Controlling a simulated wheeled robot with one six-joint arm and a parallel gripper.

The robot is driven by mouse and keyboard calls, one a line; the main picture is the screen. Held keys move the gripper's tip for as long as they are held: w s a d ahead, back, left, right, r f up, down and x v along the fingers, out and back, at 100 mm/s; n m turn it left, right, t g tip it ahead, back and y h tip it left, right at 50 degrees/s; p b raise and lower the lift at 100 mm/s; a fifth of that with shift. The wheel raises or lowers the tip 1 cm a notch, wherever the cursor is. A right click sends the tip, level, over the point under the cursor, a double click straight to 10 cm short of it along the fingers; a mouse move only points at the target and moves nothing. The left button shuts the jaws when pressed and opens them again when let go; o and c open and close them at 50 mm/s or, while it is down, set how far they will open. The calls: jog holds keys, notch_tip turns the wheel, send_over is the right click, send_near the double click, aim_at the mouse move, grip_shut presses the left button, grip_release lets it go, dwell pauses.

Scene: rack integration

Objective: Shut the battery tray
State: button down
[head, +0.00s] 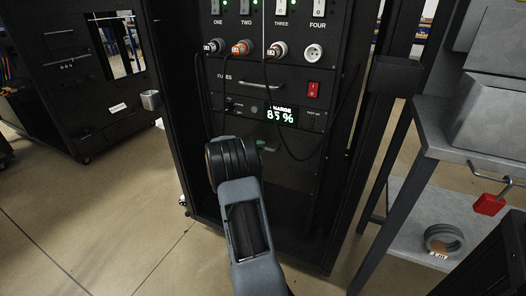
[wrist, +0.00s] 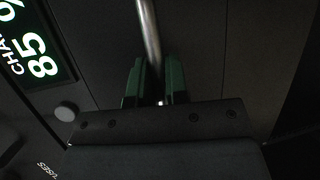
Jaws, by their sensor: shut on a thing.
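In the wrist view, the two green fingers of my gripper (wrist: 160,90) are closed around a metal bar handle (wrist: 149,30). The handle is on a dark panel (wrist: 215,50), likely the battery tray front, below the charge display. In the head view, my arm reaches to the rack just below the lit 85 % display (head: 282,115). I cannot tell how far the tray stands out from the rack.
Above are the fuses drawer with a handle (head: 260,85), a red switch (head: 313,89) and several plugs with hanging cables. A grey workbench (head: 470,125) with a red padlock (head: 489,204) stands at the right. The floor at left (head: 110,215) is clear.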

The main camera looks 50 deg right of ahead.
jog(key=c, duration=1.2)
grip_release()
jog(key=shift+o, duration=0.2)
jog(key=p+v, duration=0.3)
jog(key=v, duration=1.1)
jog(key=shift+r, duration=0.1)
jog(key=s+a+r+t+y+p, duration=0.2)
jog(key=s+a+r+y+p, duration=0.3)
jog(key=a+r+p, duration=0.5)
jog(key=s+a+r+t+y+p, duration=0.2)
jog(key=s+a+r+y+p, duration=0.3)
jog(key=a+r+p, duration=0.6)
jog(key=s+a+r+n+t+y+p, duration=0.1)
jog(key=s+a+r+t+y+p, duration=0.1)
jog(key=s+a+r+y+p, duration=0.4)
jog(key=s+a+r+p, duration=0.1)
jog(key=a+r+p, duration=0.4)
jog(key=r, duration=0.3)
